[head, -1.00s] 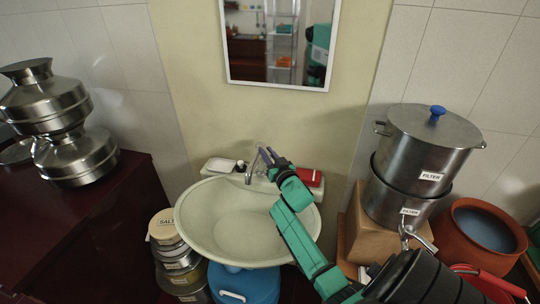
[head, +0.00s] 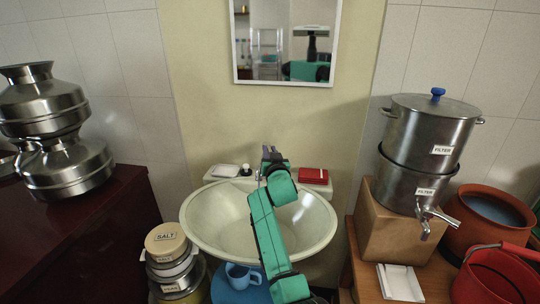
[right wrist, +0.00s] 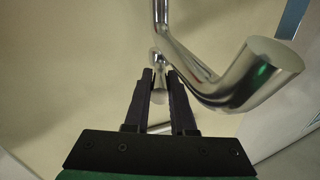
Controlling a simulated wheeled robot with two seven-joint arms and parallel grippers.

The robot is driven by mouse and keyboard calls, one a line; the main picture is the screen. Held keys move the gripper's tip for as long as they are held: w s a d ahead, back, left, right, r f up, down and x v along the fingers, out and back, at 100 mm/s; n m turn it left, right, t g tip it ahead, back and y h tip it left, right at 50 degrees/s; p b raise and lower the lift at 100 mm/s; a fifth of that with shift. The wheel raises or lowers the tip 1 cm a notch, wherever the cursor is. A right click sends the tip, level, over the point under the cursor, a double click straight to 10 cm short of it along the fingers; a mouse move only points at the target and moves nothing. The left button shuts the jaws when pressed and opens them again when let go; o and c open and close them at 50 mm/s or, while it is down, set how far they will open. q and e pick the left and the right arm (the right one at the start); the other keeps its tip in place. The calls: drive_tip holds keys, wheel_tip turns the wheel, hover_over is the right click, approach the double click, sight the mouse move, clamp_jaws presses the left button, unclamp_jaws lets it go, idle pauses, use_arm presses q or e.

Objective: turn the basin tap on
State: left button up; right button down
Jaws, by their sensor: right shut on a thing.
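The white basin (head: 210,222) stands against the wall below a mirror. My right arm reaches over it, and my right gripper (head: 268,153) is at the tap behind the basin's rear rim, hiding most of it in the head view. In the right wrist view the chrome tap (right wrist: 245,82) shows its thick curved spout at right. My right gripper (right wrist: 159,78) is shut on a small chrome tap handle (right wrist: 158,96) between its dark fingers. No water shows at the spout. My left gripper is not in view.
A white soap dish (head: 225,170) and a red box (head: 314,176) sit on the basin's back ledge. The steel filter (head: 425,133) stands at right. Stacked steel pots (head: 68,165) stand at left. A blue mug (head: 240,275) is below the basin.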

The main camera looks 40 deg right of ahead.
drive_tip(key=c, duration=0.8)
unclamp_jaws()
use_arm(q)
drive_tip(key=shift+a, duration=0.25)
use_arm(e)
drive_tip(key=shift+o, duration=0.2)
